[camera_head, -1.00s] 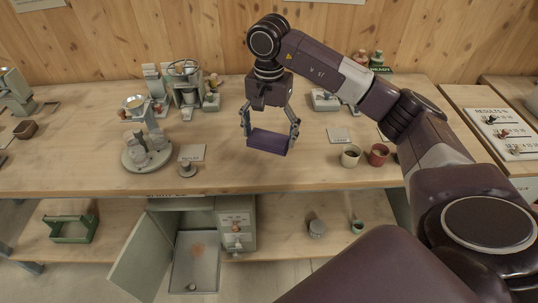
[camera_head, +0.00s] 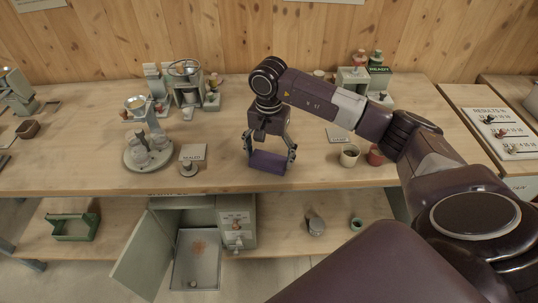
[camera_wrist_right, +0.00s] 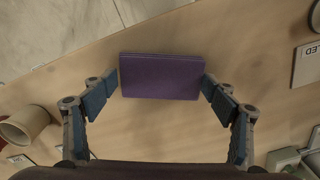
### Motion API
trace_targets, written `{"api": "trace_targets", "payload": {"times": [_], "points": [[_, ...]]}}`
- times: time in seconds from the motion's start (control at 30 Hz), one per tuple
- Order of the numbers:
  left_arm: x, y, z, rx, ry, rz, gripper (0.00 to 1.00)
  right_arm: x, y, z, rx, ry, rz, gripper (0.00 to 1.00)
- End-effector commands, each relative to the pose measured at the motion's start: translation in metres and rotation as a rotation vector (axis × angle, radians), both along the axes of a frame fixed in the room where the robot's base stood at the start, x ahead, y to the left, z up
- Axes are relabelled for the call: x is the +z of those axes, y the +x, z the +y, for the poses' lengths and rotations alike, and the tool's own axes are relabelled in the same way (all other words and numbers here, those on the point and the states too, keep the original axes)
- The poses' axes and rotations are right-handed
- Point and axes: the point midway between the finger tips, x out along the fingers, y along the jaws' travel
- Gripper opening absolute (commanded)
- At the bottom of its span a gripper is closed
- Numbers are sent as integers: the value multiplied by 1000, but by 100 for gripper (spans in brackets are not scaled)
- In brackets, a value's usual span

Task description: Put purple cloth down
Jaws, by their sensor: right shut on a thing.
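In the right wrist view the cloth (camera_wrist_right: 161,77) lies between the two blue fingertips (camera_wrist_right: 161,88), close to the table's edge. Whether it touches the tabletop or hangs just above it, I cannot tell. My left gripper is not in view.
The table (camera_head: 330,180) is clear around the cloth. An open cabinet door (camera_head: 143,252) hangs below the tabletop.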

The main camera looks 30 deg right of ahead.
Motion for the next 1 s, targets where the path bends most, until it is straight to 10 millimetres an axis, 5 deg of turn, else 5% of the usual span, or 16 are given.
{"api": "trace_targets", "payload": {"times": [0.2, 0.6, 1.0], "points": [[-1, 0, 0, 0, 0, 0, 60, -1, 0, 0, 0, 0, 0, 97], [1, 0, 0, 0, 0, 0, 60, 6, 1, 0, 0, 0, -2, 97], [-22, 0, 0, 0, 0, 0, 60, 85, 1, 0, -1, -1, -6, 97]]}}
